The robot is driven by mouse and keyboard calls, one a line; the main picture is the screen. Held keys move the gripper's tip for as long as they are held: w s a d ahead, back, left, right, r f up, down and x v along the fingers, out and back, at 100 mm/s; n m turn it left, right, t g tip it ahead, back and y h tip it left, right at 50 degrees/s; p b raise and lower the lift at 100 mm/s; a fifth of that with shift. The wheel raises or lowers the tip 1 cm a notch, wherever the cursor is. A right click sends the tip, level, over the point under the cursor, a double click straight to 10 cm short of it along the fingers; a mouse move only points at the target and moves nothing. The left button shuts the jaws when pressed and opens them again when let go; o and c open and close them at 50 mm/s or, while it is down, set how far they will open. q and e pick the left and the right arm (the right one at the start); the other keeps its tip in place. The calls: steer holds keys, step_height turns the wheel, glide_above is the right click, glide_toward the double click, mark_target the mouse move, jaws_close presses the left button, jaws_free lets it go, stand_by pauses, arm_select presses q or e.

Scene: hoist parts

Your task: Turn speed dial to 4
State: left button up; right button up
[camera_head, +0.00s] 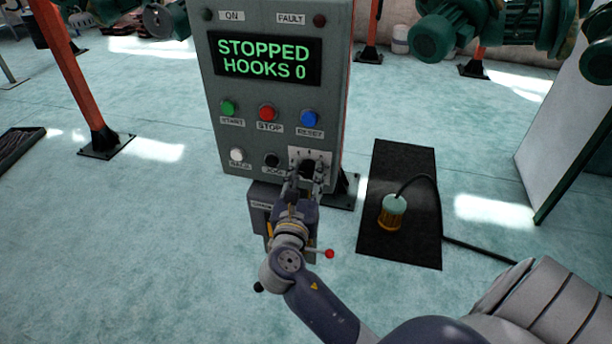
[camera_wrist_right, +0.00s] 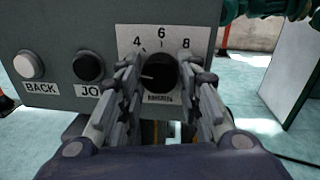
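The speed dial is a round black knob (camera_head: 307,167) on a white plate at the lower right of the grey control panel. In the right wrist view the knob (camera_wrist_right: 160,72) sits under the numbers 4, 6 and 8. A short pale mark on the knob points left, below the 4. My right gripper (camera_head: 305,178) is in front of the dial. Its fingers (camera_wrist_right: 163,85) stand apart, one on each side of the knob. Whether they touch it is hard to tell. My left gripper is not in view.
The panel's display (camera_head: 265,60) reads STOPPED, HOOKS 0. Green START (camera_head: 228,107), red STOP (camera_head: 268,112) and blue RESET (camera_head: 309,118) buttons are above the dial. White BACK (camera_head: 237,155) and black jog (camera_head: 271,160) buttons lie left. A lamp-like pendant (camera_head: 393,212) rests on a black mat (camera_head: 405,160).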

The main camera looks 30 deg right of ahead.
steer(key=shift+m, duration=0.4)
steer(key=m+b, duration=0.2)
steer(key=m, duration=0.1)
steer(key=shift+f, duration=0.2)
steer(key=shift+m+h+b, duration=0.3)
steer(key=shift+m+b, duration=0.7)
steer(key=shift+m, duration=1.1)
steer(key=shift+r, duration=0.1)
steer(key=o, duration=1.1)
steer(key=shift+c, duration=0.2)
steer(key=shift+s, duration=0.1)
steer(key=v, duration=1.2)
